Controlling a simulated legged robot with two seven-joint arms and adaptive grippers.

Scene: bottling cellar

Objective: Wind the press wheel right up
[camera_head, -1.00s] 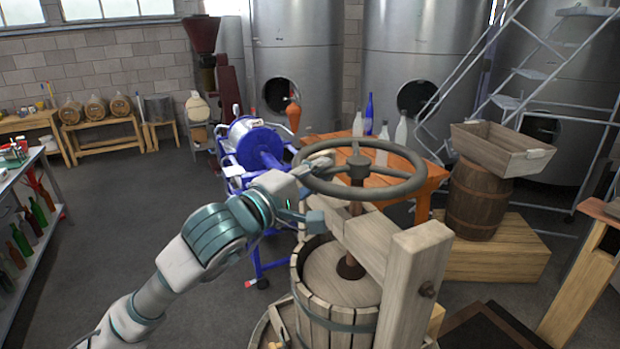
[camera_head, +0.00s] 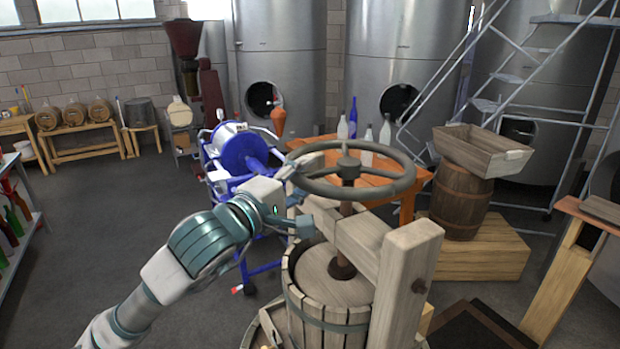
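The press wheel (camera_head: 405,183) is a dark grey ring with spokes. It sits level on an upright screw (camera_head: 345,238) above the wooden basket press. My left gripper (camera_head: 308,193) is at the left side of the wheel's rim. Its two fingers are spread wide, one up at the rim and the other below it. The upper finger overlaps the rim in the picture; I cannot tell whether it touches. A round wooden pressing plate (camera_head: 325,277) lies inside the slatted basket (camera_head: 325,325). My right gripper is out of view.
A thick wooden beam and post (camera_head: 407,275) stand right of the screw. Behind are an orange table (camera_head: 385,190) with bottles, a blue machine (camera_head: 240,150), and a barrel (camera_head: 460,200) with a wooden crate (camera_head: 483,150). The floor at left is open.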

